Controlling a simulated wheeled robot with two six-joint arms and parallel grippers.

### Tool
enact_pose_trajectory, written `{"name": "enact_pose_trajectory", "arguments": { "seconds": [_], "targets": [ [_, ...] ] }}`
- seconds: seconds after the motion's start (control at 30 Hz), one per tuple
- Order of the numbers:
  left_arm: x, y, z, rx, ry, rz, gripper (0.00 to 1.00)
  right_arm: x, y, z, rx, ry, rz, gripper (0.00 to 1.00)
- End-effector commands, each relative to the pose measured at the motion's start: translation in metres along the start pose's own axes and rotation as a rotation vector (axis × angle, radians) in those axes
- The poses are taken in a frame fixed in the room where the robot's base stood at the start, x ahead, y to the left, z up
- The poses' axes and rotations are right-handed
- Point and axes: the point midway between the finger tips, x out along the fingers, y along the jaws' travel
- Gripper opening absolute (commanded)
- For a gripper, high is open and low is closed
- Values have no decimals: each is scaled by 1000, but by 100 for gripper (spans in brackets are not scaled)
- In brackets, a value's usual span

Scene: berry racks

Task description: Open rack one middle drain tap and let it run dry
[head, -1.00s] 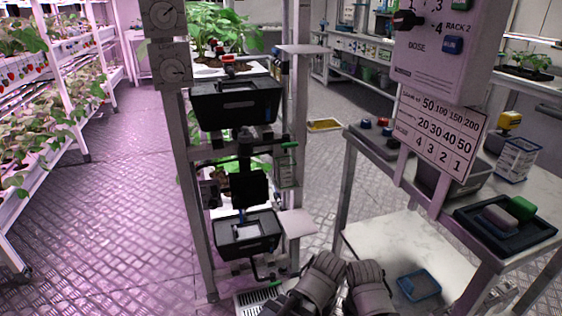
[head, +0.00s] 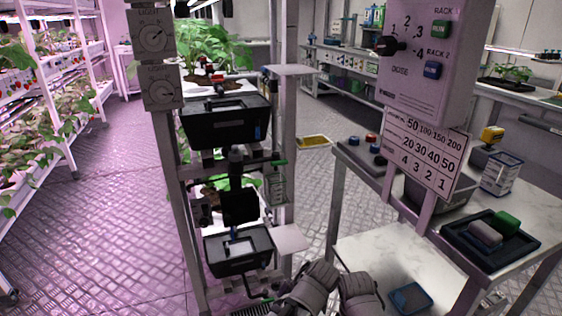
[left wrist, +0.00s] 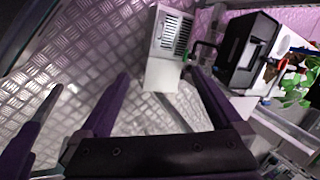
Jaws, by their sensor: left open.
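The rack stands at centre left of the head view, with an upper black tray (head: 222,134) and a lower black tray (head: 240,266). A green handle (head: 279,162) shows between them at the rack's right; I cannot tell which tap it belongs to. A red fitting (head: 216,78) is above the upper tray. My left gripper (left wrist: 158,75) is open and empty in the left wrist view. Beyond its fingers are a white box with a drain grate (left wrist: 175,32), a small green part (left wrist: 186,57) beside a bent black pipe (left wrist: 206,48), and a black tray (left wrist: 248,50). Water flow cannot be made out.
A control box (head: 430,70) and number card (head: 425,150) stand right of the rack, by a bench with a dark tray (head: 460,245). The floor left of the rack (head: 110,220) is clear.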

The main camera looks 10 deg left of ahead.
Motion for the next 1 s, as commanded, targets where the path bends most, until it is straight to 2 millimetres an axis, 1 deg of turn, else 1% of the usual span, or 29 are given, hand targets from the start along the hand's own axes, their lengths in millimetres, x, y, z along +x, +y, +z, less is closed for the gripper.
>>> {"name": "enact_pose_trajectory", "arguments": {
  "seconds": [0.03, 0.07, 0.1, 0.17, 0.2, 0.27, 0.3, 0.4, 0.5, 0.6, 0.63, 0.7, 0.8, 0.9, 1.0],
  "targets": [
    [-16, -37, -12, 117, 13, -119, 100, -17, 2, 1, 1, 0, -1, 50],
    [-22, -58, -18, 199, 13, -197, 100, -22, 2, 1, 1, 0, -1, 50],
    [-32, -85, -26, 312, 6, -300, 100, -28, 2, 2, 2, -1, -2, 50],
    [-51, -123, -38, 485, -27, -454, 100, -37, 3, 2, 3, -1, -3, 50],
    [-66, -146, -46, 603, -61, -553, 100, -43, 4, 3, 3, -1, -4, 50],
    [-90, -177, -59, 776, -130, -693, 100, -51, 4, 3, 4, -1, -4, 50],
    [-106, -195, -67, 887, -185, -777, 100, -56, 5, 4, 5, -1, -5, 50],
    [-143, -228, -86, 1133, -339, -953, 100, -66, 6, 4, 6, -2, -6, 50],
    [-173, -247, -103, 1320, -486, -1073, 100, -73, 6, 5, 6, -2, -7, 50],
    [-191, -257, -113, 1441, -599, -1144, 100, -77, 6, 5, 7, -2, -8, 50],
    [-195, -258, -115, 1466, -623, -1158, 100, -78, 6, 5, 7, -2, -8, 50],
    [-200, -260, -118, 1503, -662, -1178, 100, -78, 6, 5, 7, -2, -8, 50],
    [-203, -261, -120, 1523, -683, -1189, 100, -78, 6, 5, 7, -2, -8, 50],
    [-201, -263, -121, 1523, -683, -1188, 100, -78, 6, 5, 7, -2, -8, 50],
    [-198, -272, -125, 1521, -683, -1186, 100, -78, 6, 5, 7, -2, -8, 50]
  ]
}}
